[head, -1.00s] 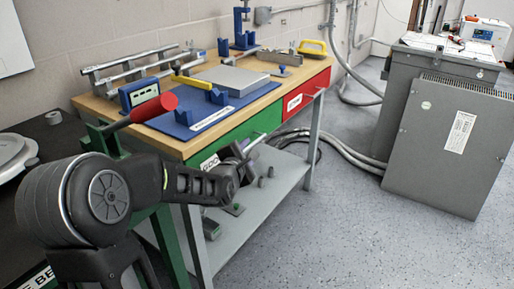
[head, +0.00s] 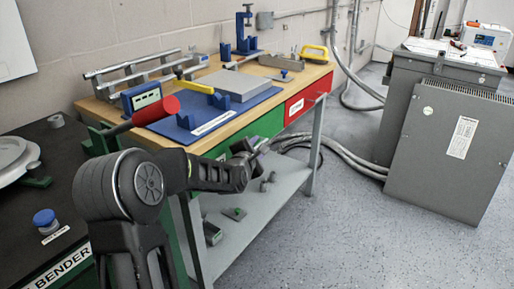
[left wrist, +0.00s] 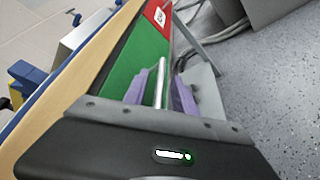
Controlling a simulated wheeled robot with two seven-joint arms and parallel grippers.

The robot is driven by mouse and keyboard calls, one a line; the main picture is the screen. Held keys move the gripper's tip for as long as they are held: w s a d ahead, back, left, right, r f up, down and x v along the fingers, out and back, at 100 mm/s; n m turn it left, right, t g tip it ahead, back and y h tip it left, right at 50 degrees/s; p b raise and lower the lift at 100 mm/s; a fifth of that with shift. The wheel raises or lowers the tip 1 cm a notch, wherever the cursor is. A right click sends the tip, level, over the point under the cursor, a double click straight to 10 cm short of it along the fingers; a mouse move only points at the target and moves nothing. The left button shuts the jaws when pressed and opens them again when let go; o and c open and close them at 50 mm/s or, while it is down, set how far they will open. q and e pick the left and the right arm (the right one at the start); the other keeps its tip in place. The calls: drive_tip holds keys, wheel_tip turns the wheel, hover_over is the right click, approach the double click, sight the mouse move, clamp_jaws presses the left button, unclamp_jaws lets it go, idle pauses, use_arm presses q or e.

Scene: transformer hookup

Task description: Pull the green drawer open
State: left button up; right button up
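The green drawer (head: 262,127) is in the wooden-topped workbench, left of the red drawer in the head view. Its green front also shows in the left wrist view (left wrist: 122,58). A silver bar handle (left wrist: 160,88) stands out from this front. My left gripper (head: 252,147) is at the drawer front. In the left wrist view its two purple-grey fingers (left wrist: 163,92) are apart, one on each side of the bar, with a gap visible on both sides. The head view does not show clearly whether the drawer stands out from the bench. My right gripper is not in view.
The red drawer (head: 305,101) is to the right. A blue mat (head: 205,118) with tools and a red-handled lever (head: 154,110) are on or near the bench top. A lower shelf (head: 270,200) is below. Clear floor lies to the right, before the grey cabinet (head: 450,150).

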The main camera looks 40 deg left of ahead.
use_arm(q)
drive_tip(key=shift+c, duration=0.5)
clamp_jaws()
idle(0.9)
